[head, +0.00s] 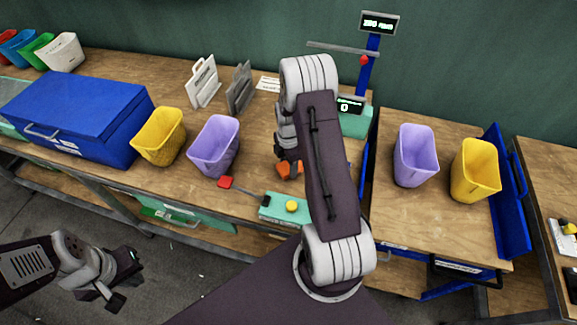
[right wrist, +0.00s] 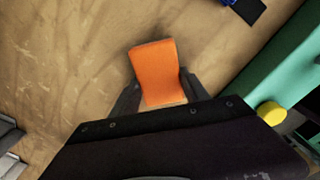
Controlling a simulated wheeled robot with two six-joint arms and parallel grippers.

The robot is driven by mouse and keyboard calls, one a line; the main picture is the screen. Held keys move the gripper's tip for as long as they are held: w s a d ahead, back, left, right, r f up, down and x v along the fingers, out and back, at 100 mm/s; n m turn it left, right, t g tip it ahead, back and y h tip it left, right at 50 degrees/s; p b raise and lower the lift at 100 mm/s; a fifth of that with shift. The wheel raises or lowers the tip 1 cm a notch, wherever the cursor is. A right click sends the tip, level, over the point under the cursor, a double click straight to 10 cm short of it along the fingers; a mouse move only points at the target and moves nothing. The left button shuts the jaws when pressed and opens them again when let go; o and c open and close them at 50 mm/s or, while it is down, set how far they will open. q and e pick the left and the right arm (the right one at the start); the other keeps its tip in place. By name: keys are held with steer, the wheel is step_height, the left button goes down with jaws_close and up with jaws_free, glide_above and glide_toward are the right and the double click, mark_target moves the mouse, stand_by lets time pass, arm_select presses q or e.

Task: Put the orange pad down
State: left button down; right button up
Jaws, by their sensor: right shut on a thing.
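The orange pad (head: 284,171) is over the wooden workbench, left of the middle of the head view, partly hidden by my right gripper (head: 290,160). In the right wrist view the orange pad (right wrist: 156,70) sits between the two dark fingers of my right gripper (right wrist: 160,96), which is shut on its near part. Bare wood shows around the pad; I cannot tell whether it touches the bench. My left gripper (head: 122,281) is empty and open, low at the left of the head view, in front of the bench and away from the pad.
A green press base with a yellow button (head: 291,206) and a red-ended lever (head: 225,183) stand near the pad. A purple bin (head: 214,146), a yellow bin (head: 159,137) and a blue chest (head: 75,110) are to the left.

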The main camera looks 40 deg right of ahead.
steer(key=shift+w+f, duration=0.1)
steer(key=shift+f, duration=0.45)
steer(key=shift+f, duration=0.15)
steer(key=o, duration=1.6)
